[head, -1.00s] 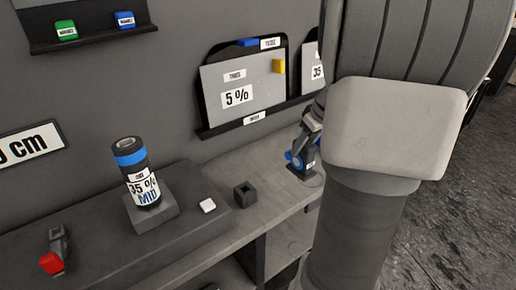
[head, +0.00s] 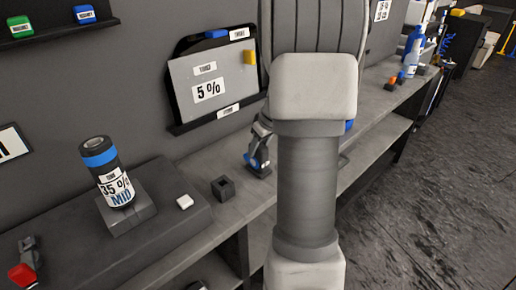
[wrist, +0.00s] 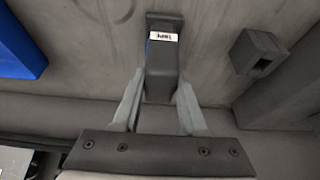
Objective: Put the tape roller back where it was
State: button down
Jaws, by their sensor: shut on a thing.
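The tape roller seems to be the small dark piece with blue (head: 258,166) at the counter, beside the column of my arm in the head view. In the wrist view the dark body with a white label (wrist: 163,52) stands between two pale fingers, with a thin blue edge on its left. My gripper (wrist: 160,92) is shut on it. In the head view my gripper (head: 262,132) shows only in part, at the roller's top. The roller's foot looks on or just above the counter; I cannot tell which.
A hollow dark block (head: 222,188) stands near the roller; it also shows in the wrist view (wrist: 262,50). A blue thing (wrist: 14,45) lies on the other side. A 35 % roll (head: 108,172), white block (head: 184,202) and red-tipped tool (head: 24,270) are left. The 5 % panel (head: 185,80) stands behind.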

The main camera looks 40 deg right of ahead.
jog(key=shift+f, duration=0.2)
jog(key=shift+c, duration=2.2)
grip_release()
jog(key=shift+r, duration=0.1)
jog(key=p+v, duration=0.1)
jog(key=v, duration=1.1)
jog(key=shift+p, duration=0.35)
jog(key=shift+r, duration=0.15)
